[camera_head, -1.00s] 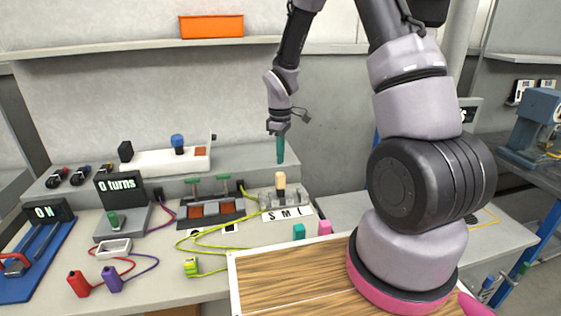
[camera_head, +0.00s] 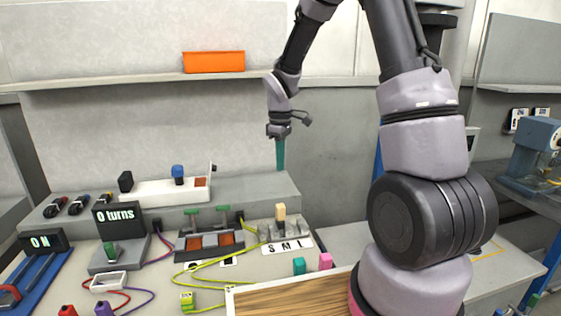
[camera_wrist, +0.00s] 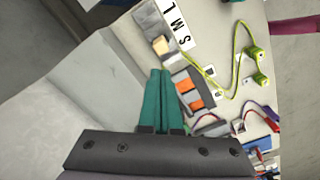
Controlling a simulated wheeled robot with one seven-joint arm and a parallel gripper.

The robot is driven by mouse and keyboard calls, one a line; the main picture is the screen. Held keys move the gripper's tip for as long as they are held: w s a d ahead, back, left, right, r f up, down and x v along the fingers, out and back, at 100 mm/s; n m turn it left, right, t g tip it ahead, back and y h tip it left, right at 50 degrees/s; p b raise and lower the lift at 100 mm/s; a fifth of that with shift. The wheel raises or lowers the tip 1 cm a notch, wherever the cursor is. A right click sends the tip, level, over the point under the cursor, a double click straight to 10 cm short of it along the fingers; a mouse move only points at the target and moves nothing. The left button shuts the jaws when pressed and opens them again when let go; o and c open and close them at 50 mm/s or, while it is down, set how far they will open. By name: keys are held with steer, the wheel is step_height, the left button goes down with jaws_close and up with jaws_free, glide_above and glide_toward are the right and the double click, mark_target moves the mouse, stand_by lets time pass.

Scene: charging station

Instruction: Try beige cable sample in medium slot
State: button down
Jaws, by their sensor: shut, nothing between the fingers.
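The beige cable sample (camera_head: 281,212) stands upright in the grey slot block (camera_head: 266,232), behind the middle of the S M L label (camera_head: 287,247), in line with M as far as I can tell. How deep it sits is hidden. In the wrist view the beige sample (camera_wrist: 161,45) shows beside the rotated label (camera_wrist: 180,22), beyond my fingertips. My gripper (camera_head: 281,167) has teal fingers pointing down. They are shut and empty, well above the beige sample and apart from it. The wrist view shows the teal fingers (camera_wrist: 164,72) side by side.
A teal sample (camera_head: 299,266) and a pink sample (camera_head: 325,261) stand in front of the block. A yellow-green cable (camera_head: 215,262) runs at its left, near a dark fixture with green handles (camera_head: 209,240). A grey ledge (camera_head: 250,188) rises behind. The air around my gripper is clear.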

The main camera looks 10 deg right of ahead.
step_height(320, 180, down, 12)
steer(key=shift+f, duration=0.15)
stand_by(0.4)
steer(key=shift+f, duration=0.25)
stand_by(0.4)
step_height(320, 180, up, 14)
steer(key=shift+f, duration=0.2)
stand_by(0.6)
stand_by(0.5)
step_height(320, 180, up, 7)
steer(key=m+t, duration=0.1)
steer(key=m, duration=0.1)
glide_above(280, 205)
steer(key=s+d, duration=0.2)
steer(key=s+d+r+m+t, duration=0.2)
steer(key=s+r+m, duration=0.35)
steer(key=r, duration=0.25)
steer(key=s+d+r+m+t+y, duration=0.1)
steer(key=s+r+m+t, duration=0.1)
steer(key=s, duration=0.5)
steer(key=s+d+r+m+t+y, duration=0.1)
steer(key=s+r+m+t, duration=0.1)
steer(key=s+r+m, duration=0.3)
steer(key=s+r, duration=0.1)
steer(key=s, duration=0.1)
steer(key=shift+s+r, duration=0.3)
steer(key=shift+r, duration=0.1)
